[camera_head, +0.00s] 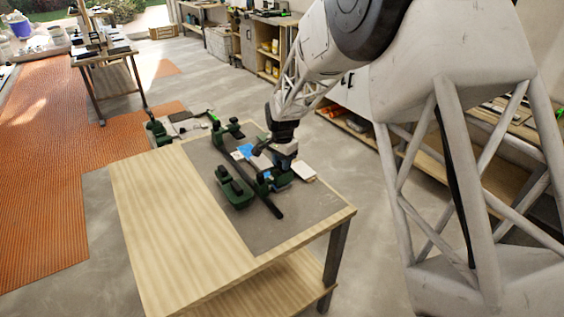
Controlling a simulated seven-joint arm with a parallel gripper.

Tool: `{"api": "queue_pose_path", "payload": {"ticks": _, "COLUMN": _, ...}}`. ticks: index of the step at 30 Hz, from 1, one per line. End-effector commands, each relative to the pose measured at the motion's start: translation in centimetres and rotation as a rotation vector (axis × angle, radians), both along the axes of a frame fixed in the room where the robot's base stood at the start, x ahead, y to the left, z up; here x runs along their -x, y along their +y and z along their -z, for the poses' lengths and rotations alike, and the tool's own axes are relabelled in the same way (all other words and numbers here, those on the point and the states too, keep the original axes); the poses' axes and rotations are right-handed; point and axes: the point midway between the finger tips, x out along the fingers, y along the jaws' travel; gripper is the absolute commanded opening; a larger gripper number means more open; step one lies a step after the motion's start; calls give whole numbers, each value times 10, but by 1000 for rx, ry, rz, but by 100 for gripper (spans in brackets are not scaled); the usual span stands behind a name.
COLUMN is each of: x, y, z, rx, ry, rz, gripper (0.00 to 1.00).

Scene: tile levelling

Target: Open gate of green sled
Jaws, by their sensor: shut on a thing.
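A dark green tool with a long black bar (262,197), which looks like the green sled, lies on the grey mat of the wooden table. My gripper (272,160) is over its far right part and is shut on it or on a part of it. The fingertips are small and partly hidden, so I cannot tell which part is between them. I cannot make out the gate or whether it is open. A blue piece (246,151) lies just left of my gripper.
Another green tool (235,190) sits left of the bar, and one more (226,131) stands at the mat's far edge. A pale block (304,172) lies to the right. The table's wooden left side (165,215) is clear.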

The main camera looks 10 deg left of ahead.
Motion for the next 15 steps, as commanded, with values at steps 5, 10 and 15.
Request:
{"api": "queue_pose_path", "payload": {"ticks": 5, "x": 0, "y": 0, "z": -1, "rx": 0, "ry": -1, "rz": 0, "gripper": 45}}
{"api": "queue_pose_path", "payload": {"ticks": 10, "x": 0, "y": 0, "z": -1, "rx": -1, "ry": -1, "rz": 0, "gripper": 58}}
{"api": "queue_pose_path", "payload": {"ticks": 15, "x": 0, "y": 0, "z": 0, "rx": -1, "ry": -1, "rz": -1, "gripper": 58}}
